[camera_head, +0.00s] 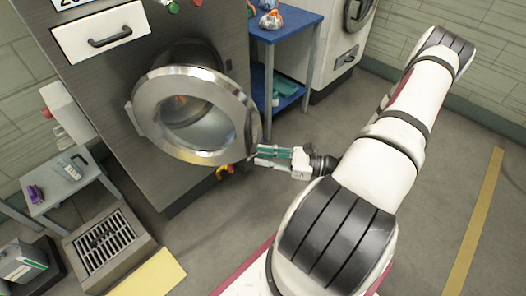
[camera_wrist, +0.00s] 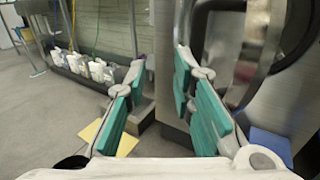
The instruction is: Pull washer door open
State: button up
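The washer door (camera_head: 160,118) is a round chrome ring with a glass bowl. It stands partly open, swung out from the grey washer front (camera_head: 95,85). A dark handle part shows on its right rim. My gripper (camera_head: 262,155) is at the lower right edge of the door; I cannot tell whether it touches. In the wrist view my gripper (camera_wrist: 160,90) has its two teal-padded fingers spread, with nothing held between them. The door rim (camera_wrist: 262,45) shows there at the right, beside the right finger.
A blue shelf (camera_head: 298,20) with items stands right of the washer, before a white machine (camera_head: 335,60). At the left are a small grey table (camera_head: 65,178) and a floor grate (camera_head: 100,240). Open floor lies right of my arm.

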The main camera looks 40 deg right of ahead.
jog(key=s+a+p, duration=0.1)
jog(key=s, duration=0.5)
jog(key=shift+a+p, duration=0.25)
jog(key=shift+p, duration=0.05)
jog(key=shift+c, duration=0.3)
dwell(0.3)
